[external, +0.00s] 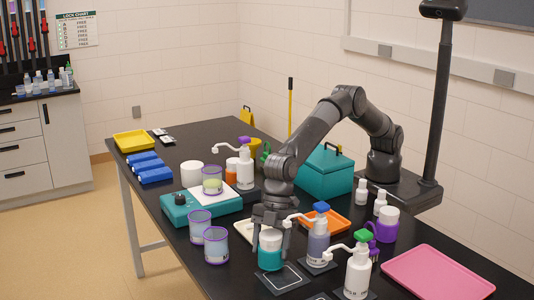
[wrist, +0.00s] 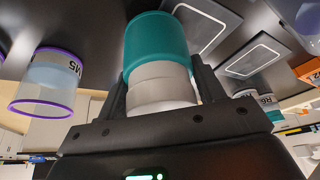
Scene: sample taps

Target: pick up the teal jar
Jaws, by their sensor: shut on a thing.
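The teal jar (external: 270,256) has a teal lower body and a white upper part. It is upright near the front of the black bench, by a dark pad with a white outline (external: 285,279). My gripper (external: 271,232) points down from above, its fingers on either side of the jar's white part. In the wrist view the jar (wrist: 157,45) sits between the two fingers, and my gripper (wrist: 160,88) is shut on it. I cannot tell whether the jar's base touches the pad.
A purple-rimmed beaker (external: 216,245) stands left of the jar, with another (external: 199,222) behind it. A blue-topped pump bottle (external: 318,243) and a green-topped one (external: 358,270) stand close on the right. A pink tray (external: 424,275) lies far right. An orange tray (external: 335,219) is behind.

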